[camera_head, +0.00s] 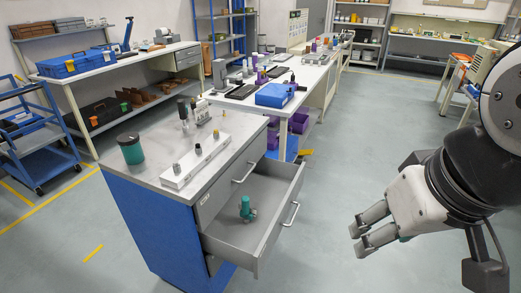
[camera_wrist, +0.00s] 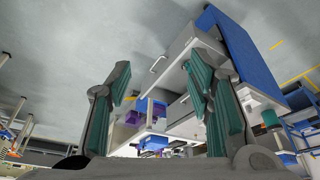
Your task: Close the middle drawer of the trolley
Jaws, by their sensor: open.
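The trolley (camera_head: 151,228) has blue sides and a grey top. Its middle drawer (camera_head: 253,263) is pulled out, with a bar handle (camera_head: 291,213) on its front and a green-topped item (camera_head: 245,207) inside. The drawer above it (camera_head: 222,195) is shut. My gripper (camera_head: 357,238) is open and empty, to the right of the drawer front and apart from it. In the wrist view, the picture is upside down; the trolley (camera_wrist: 245,58) and a drawer handle (camera_wrist: 158,64) show beyond my open fingers (camera_wrist: 163,88).
A green jar (camera_head: 131,150) and a white rack (camera_head: 195,160) stand on the trolley top. A workbench (camera_head: 232,100) with a blue case (camera_head: 275,95) stands behind. A blue cart (camera_head: 38,150) is at the left. The floor (camera_head: 350,150) right of the trolley is clear.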

